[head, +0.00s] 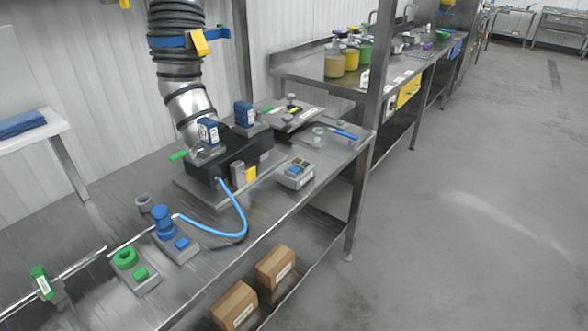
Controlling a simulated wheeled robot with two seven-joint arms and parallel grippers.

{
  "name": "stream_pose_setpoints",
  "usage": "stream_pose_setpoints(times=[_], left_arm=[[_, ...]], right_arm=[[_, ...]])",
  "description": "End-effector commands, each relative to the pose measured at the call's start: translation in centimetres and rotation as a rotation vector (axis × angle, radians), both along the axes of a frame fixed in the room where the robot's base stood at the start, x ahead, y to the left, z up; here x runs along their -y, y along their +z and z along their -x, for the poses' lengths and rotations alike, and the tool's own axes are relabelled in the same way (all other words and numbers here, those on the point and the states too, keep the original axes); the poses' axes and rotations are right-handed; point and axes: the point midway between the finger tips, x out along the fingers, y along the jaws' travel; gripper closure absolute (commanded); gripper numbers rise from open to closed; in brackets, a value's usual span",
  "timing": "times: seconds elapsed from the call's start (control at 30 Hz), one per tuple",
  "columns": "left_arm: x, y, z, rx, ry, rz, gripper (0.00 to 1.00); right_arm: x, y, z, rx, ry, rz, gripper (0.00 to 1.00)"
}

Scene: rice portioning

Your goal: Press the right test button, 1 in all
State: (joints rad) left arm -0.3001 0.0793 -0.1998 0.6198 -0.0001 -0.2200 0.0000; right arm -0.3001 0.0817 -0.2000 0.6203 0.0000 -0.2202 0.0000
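Two small grey units stand near the front edge of the steel bench. The left unit (146,288) carries a green ring (125,258) and a green button (140,273). The right unit (188,252) carries an upright blue fitting (164,222) and a blue button (182,243). A light blue hose (240,215) runs from the blue fitting to the black machine. A grey control box (296,175) with small coloured buttons sits farther right. No label shows which button is the test button. Neither of my grippers is in view.
A black machine (232,157) with blue-capped parts and a large ribbed duct (177,40) stands on the bench. A metal rail with a green clamp (42,283) lies at the lower left. Cardboard boxes (276,268) sit on the lower shelf. The floor (480,200) at right is clear.

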Motion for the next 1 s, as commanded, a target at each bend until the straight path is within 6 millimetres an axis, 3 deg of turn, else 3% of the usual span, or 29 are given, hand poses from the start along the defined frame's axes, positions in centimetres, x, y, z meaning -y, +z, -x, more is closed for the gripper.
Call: stream_pose_setpoints(times=[0.1,1.0], left_arm=[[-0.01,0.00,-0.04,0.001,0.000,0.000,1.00],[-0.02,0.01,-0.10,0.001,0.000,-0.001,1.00]], right_arm=[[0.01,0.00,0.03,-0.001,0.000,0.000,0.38],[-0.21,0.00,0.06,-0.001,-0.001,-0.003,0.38]])
